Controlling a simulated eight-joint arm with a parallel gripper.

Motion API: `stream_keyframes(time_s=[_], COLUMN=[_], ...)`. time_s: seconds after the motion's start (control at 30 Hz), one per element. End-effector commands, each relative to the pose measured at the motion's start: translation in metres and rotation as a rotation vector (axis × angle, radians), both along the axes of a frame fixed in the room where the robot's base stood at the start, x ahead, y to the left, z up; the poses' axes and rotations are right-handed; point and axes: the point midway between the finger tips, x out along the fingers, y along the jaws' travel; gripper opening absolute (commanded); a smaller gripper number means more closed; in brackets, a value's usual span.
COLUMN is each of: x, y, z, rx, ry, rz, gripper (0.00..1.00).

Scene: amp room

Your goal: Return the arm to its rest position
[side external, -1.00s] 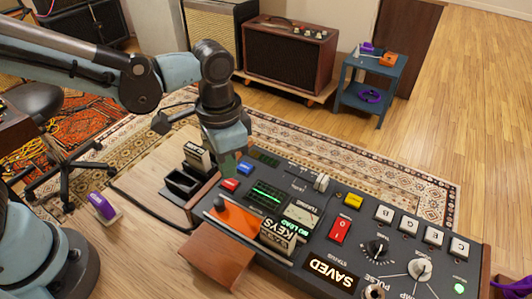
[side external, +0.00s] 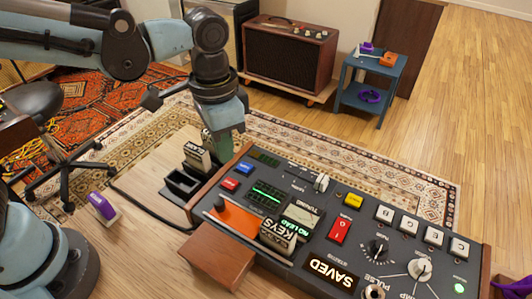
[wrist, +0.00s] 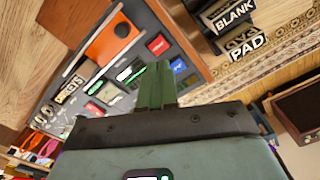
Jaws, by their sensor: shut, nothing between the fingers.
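My gripper (side external: 224,146) is shut and empty. In the side external view it hangs above the far left end of the dark control console (side external: 405,235), near the black holder. In the wrist view its green fingertips (wrist: 156,75) are together, with the console's buttons and screen beyond them. My arm is bent, its forearm running in from the upper left and the gripper pointing down.
A black holder (side external: 178,186) with a labelled block (side external: 196,157) stands left of the console. A KEYS block (side external: 278,236) sits on the console. A purple-topped block (side external: 103,207) is on the table. A wooden amp (side external: 290,55) and a blue cart (side external: 372,92) stand behind.

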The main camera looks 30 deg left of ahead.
Motion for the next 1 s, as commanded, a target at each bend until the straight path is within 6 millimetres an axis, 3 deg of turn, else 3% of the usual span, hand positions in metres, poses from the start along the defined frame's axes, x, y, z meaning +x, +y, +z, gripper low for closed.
stream_keyframes(time_s=[0.17,0.6,0.8,1.0], x=[0.000,-0.016,-0.022,-0.023], y=[0.030,0.133,0.155,0.159], z=[0.008,0.017,0.015,0.015], rx=[-0.038,-0.144,-0.156,-0.159], ry=[-0.083,-0.470,-0.576,-0.600], rz=[0.085,0.411,0.487,0.502], gripper=[0.00,0.00,0.00,0.00])
